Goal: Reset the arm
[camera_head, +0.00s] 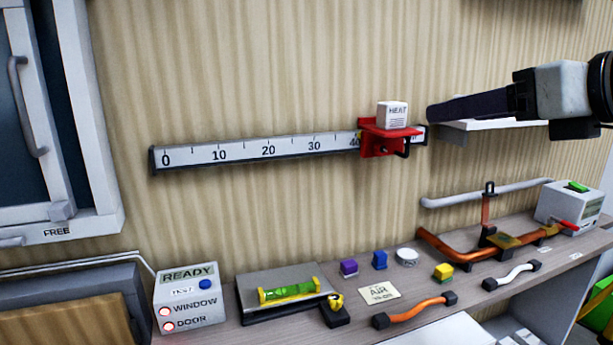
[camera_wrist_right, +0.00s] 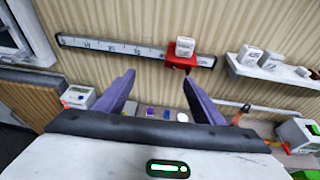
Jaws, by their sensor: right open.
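My right arm comes in from the right edge in the head view. Its gripper (camera_head: 436,112) is held up in front of the wall, pointing left, just right of the white HEAT block (camera_head: 392,115). In the right wrist view the gripper (camera_wrist_right: 158,78) has its two purple fingers spread apart with nothing between them. The HEAT block sits on a red slider (camera_head: 388,136) near the 40 mark of the wall scale (camera_head: 240,152). The gripper appears apart from both in the wrist view. My left gripper is not in view.
A wall shelf (camera_wrist_right: 275,70) with white blocks is at the right. The bench below carries a READY box (camera_head: 188,297), a green level (camera_head: 288,291), small coloured blocks, an orange cable (camera_head: 415,311) and copper pipework (camera_head: 450,244). A window (camera_head: 30,110) is at left.

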